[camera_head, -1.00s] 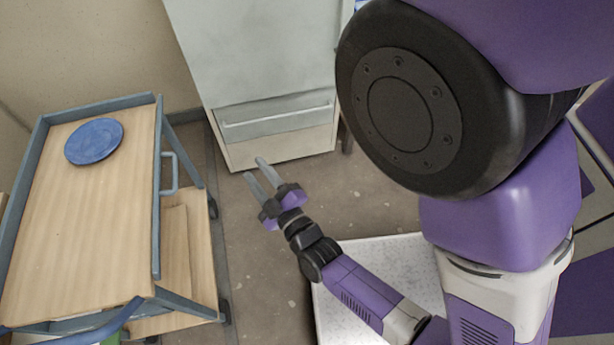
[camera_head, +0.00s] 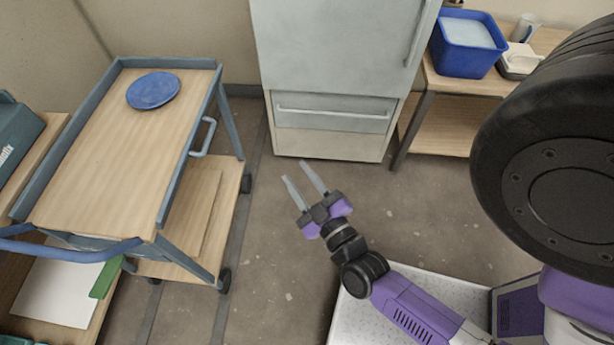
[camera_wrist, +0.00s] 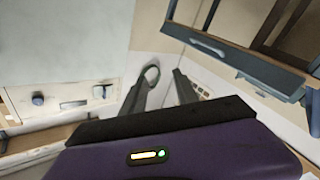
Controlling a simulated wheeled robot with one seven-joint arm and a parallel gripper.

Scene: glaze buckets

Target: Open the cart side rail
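The cart (camera_head: 110,165) stands at the left, with a wooden top and blue-grey rails. Its side rail (camera_head: 190,140) runs along the right edge of the top, seen nearly edge-on, with a grey handle (camera_head: 207,137) sticking out. In the wrist view, the rail (camera_wrist: 262,70) and handle (camera_wrist: 207,44) show at the upper right. My gripper (camera_head: 295,171) is open and empty, over the floor right of the cart and apart from the handle. Its fingers (camera_wrist: 164,82) also show open in the wrist view.
A blue plate (camera_head: 153,90) lies on the cart top. A grey cabinet (camera_head: 330,60) with a drawer stands behind my gripper. A blue bucket (camera_head: 466,58) sits on a table at the back right. The floor (camera_head: 265,240) between cart and gripper is clear.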

